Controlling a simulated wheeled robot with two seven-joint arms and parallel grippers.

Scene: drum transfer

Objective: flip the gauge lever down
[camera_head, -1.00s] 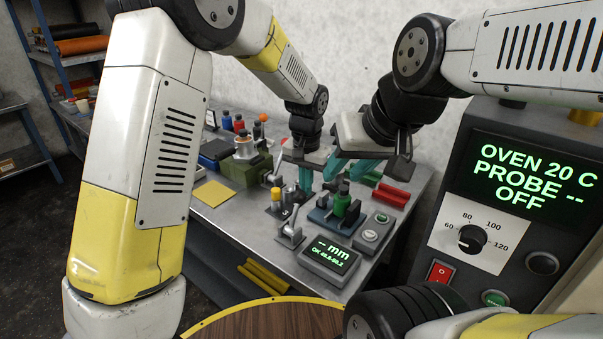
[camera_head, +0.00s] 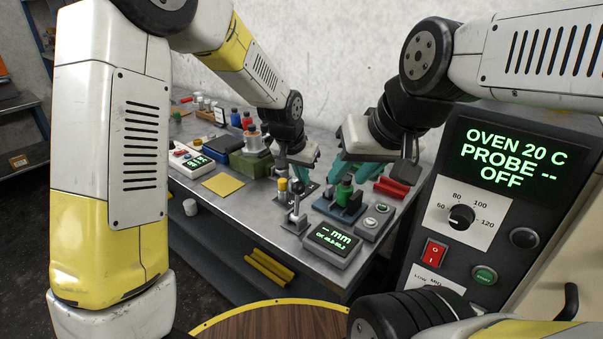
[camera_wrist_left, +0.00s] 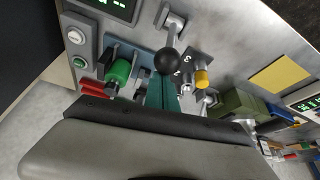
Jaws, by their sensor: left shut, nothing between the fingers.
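The gauge lever (camera_head: 296,212) stands up from its grey base beside the mm display (camera_head: 333,238), with a black ball knob at its top. In the left wrist view the black knob (camera_wrist_left: 169,61) is just beyond my fingertips, its rod running up the picture to the base. My left gripper (camera_head: 303,172) is shut and empty, close behind the knob; contact cannot be told. Its teal fingers also show in the left wrist view (camera_wrist_left: 163,92). My right gripper (camera_head: 352,172) looks open and empty above the bench, behind the green-capped part.
A green part (camera_head: 344,192) sits in a blue-grey fixture right of the lever. A yellow-topped post (camera_head: 283,185) stands close behind-left. Red blocks (camera_head: 391,188) lie at the right, the oven panel (camera_head: 480,215) stands further right. A yellow pad (camera_head: 223,184) lies left.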

